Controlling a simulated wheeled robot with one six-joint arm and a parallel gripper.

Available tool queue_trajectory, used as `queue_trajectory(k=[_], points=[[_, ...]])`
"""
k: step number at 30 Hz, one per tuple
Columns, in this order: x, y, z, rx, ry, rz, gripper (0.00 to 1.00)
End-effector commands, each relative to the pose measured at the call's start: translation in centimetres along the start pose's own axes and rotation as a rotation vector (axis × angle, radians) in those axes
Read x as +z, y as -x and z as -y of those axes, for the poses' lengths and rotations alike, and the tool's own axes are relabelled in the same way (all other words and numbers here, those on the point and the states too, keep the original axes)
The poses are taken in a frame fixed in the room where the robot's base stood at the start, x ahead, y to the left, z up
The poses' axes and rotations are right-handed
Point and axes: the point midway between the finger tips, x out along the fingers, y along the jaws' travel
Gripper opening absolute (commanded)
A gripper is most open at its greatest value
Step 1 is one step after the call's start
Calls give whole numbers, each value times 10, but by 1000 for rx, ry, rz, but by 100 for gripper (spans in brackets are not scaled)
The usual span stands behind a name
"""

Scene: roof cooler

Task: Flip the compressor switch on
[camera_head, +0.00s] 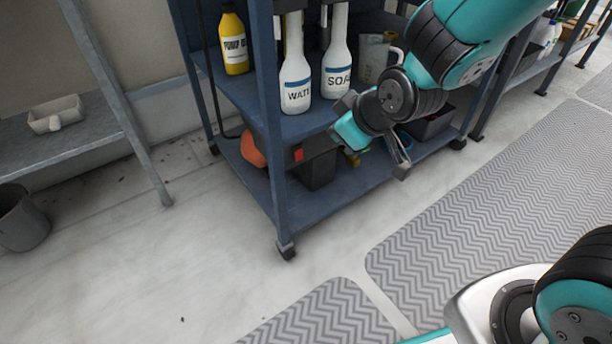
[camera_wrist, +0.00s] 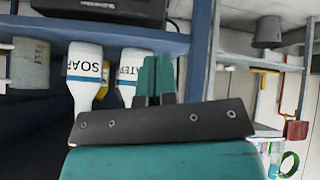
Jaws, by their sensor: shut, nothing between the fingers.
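A small red square (camera_head: 298,155), which looks like the compressor switch, sits on the end of a dark unit (camera_head: 318,150) inside the blue cart. It is too small to tell which way it is set. My gripper (camera_head: 346,134) is at the cart's front, a little right of and above the red square, apart from it in the picture. In the wrist view, my gripper's teal fingers (camera_wrist: 155,78) are together with nothing between them. I cannot make out the switch in the wrist view.
White WATER (camera_head: 295,90) and SOAP (camera_head: 336,82) bottles stand on the cart shelf (camera_head: 245,98) close to my gripper. A cart post (camera_head: 272,150) stands left of the red square. A yellow bottle (camera_head: 234,45) is farther left. The floor (camera_head: 190,240) in front is clear.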

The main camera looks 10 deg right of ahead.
Motion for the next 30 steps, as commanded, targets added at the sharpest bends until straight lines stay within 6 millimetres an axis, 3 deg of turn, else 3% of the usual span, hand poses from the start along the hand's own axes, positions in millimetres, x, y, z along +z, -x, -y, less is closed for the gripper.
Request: queue_trajectory(k=[1,3,7,11,18,30], points=[[22,-42,-8,73,76,-25,0],[38,-80,-25,191,215,-83,0],[67,-136,-40,384,520,-184,0],[94,-174,-32,513,805,-288,0],[120,-196,-7,637,1124,-432,0],[121,-195,-2,655,1173,-460,0]])
